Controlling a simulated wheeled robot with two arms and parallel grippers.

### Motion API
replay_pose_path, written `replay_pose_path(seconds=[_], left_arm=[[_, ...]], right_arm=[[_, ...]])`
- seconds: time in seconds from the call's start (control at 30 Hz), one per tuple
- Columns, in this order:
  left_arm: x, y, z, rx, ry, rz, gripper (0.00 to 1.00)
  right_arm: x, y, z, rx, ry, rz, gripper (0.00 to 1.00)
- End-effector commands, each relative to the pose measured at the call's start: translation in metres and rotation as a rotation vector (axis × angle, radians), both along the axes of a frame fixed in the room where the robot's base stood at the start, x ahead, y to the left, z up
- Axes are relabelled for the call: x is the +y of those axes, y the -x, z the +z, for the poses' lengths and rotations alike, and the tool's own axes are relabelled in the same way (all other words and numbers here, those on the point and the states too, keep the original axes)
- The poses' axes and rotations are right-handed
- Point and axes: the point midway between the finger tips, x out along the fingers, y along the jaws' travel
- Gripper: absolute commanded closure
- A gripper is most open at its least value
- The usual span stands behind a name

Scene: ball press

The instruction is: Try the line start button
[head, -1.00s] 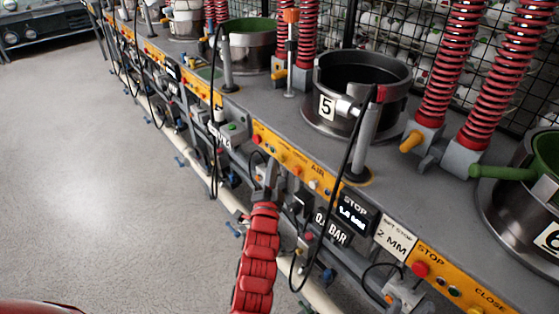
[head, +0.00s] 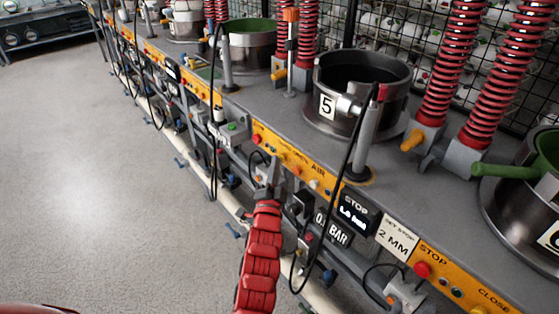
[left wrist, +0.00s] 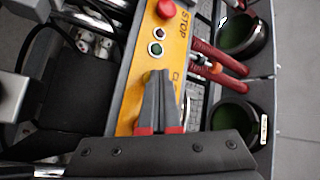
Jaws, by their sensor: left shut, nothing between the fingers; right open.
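A grey box with a green button on top (head: 232,127) stands at the front edge of the machine line, left of the yellow panel. I cannot read for sure whether it is the line start button. My left gripper (head: 273,168) is on the end of the red arm, in front of the yellow panel (head: 292,157), to the right of and below the green button. In the left wrist view the left gripper (left wrist: 157,78) is shut and empty, its tips over a yellow panel (left wrist: 183,32) with a red button (left wrist: 166,9) and smaller green and dark buttons. My right gripper is out of view.
Press pot 5 (head: 325,106) stands behind the panel, beside red springs (head: 448,70). Black cables (head: 350,160) hang in front of the panels. A pale pipe (head: 203,183) runs low along the line. The floor (head: 90,150) to the left is clear.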

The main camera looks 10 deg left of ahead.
Motion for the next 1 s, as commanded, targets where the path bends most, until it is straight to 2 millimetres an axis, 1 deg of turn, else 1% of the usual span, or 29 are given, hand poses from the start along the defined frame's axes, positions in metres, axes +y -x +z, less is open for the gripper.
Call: replay_pose_path(seconds=[0.27, 0.63, 1.0], left_arm=[[0.0, 0.001, 0.001, 0.0, 0.0, 0.0, 1.0], [0.01, 0.013, 0.002, -0.001, 0.0, 0.0, 1.0], [0.012, 0.015, 0.001, -0.001, 0.0, 0.001, 1.0]], right_arm=[[0.0, 0.0, 0.001, 0.0, 0.0, 0.0, 0.5], [0.0, 0.0, 0.009, 0.0, 0.0, 0.0, 0.5], [0.0, 0.0, 0.01, 0.0, 0.0, 0.0, 0.5]])
